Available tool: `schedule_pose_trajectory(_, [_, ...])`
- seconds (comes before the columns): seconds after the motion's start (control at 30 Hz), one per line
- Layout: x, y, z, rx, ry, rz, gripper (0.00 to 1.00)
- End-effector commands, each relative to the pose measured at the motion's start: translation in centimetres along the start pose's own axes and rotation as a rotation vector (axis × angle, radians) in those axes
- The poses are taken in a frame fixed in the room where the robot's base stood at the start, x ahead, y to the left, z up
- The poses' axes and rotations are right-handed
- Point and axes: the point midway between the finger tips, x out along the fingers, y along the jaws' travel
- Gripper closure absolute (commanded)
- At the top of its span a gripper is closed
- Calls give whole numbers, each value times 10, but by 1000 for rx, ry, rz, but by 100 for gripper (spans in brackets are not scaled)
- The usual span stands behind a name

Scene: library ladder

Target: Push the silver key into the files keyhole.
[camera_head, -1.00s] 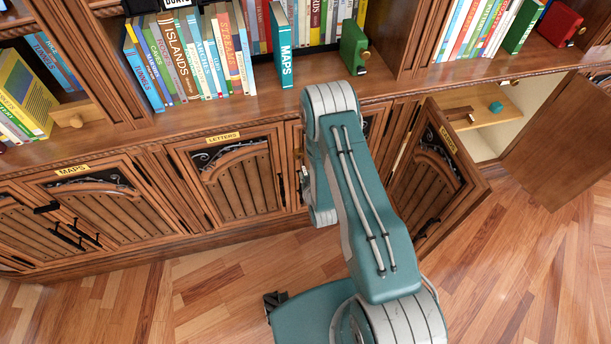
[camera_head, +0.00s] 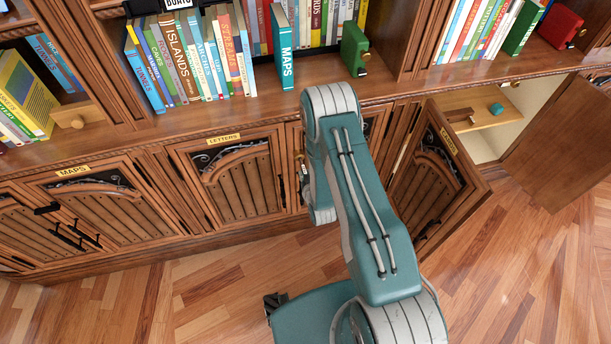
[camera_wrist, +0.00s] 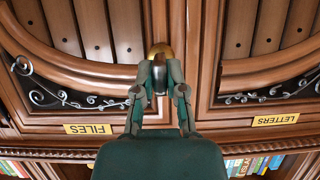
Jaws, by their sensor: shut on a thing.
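In the wrist view, which shows the cabinet upside down, my gripper (camera_wrist: 159,78) is shut on a silver piece (camera_wrist: 159,67), which I take to be the silver key. Only a small part of it shows between the fingertips. It is up against a rounded brass fitting (camera_wrist: 159,48) on the frame beside the files door (camera_wrist: 120,30). The fingers and key hide the keyhole, so I cannot tell how deep the key sits. The FILES label (camera_wrist: 88,129) is on the left. In the head view my arm covers most of the files door and the gripper.
The letters door (camera_head: 232,177) is shut beside it, its label (camera_wrist: 276,120) on the right in the wrist view. A labelled door (camera_head: 435,180) stands open to the right of my arm. Books and a green box (camera_head: 354,48) stand on the shelf above.

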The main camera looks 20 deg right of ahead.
Motion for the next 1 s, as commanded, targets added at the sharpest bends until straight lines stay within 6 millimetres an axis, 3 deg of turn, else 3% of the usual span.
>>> schedule_pose_trajectory(1.0, [20,0,-9,0,1,0,100])
